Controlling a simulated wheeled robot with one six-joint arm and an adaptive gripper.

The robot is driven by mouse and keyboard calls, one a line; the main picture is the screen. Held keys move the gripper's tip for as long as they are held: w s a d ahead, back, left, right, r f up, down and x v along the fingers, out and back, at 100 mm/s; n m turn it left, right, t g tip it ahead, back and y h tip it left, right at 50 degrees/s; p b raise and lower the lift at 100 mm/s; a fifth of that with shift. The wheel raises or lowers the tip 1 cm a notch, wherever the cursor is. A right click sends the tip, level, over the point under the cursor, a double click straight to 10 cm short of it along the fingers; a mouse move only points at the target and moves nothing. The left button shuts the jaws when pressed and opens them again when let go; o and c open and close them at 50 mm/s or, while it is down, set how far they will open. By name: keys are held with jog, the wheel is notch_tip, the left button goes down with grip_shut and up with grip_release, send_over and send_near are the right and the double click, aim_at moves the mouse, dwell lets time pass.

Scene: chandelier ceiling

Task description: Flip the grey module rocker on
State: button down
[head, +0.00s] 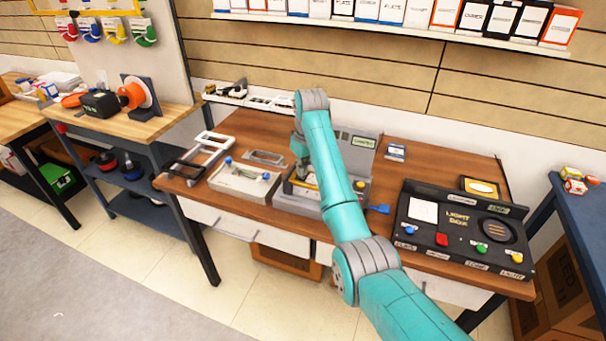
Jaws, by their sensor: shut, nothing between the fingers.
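A grey module (298,203) with a raised back panel (358,151) stands mid-bench. My arm crosses in front of it and hides part of its top. My gripper (304,174) points down over the left part of this module, shut and small in the picture. I cannot tell whether its tips touch the module. A small yellow part (311,179) shows close beside the gripper. The grey module's rocker cannot be made out, nor which way it is tipped. A paler grey module (240,190) with blue knobs sits just to the left.
The wooden bench (393,172) also bears a black light desk (463,228) with coloured knobs at right and metal frame handles (203,150) at left. A blue tab (378,209) sticks out by the grey module. A shelf of boxes (400,22) hangs above.

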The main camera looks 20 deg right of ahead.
jog(key=shift+f, duration=0.55)
dwell(0.4)
jog(key=shift+r, duration=3.55)
jog(key=shift+s, duration=0.1)
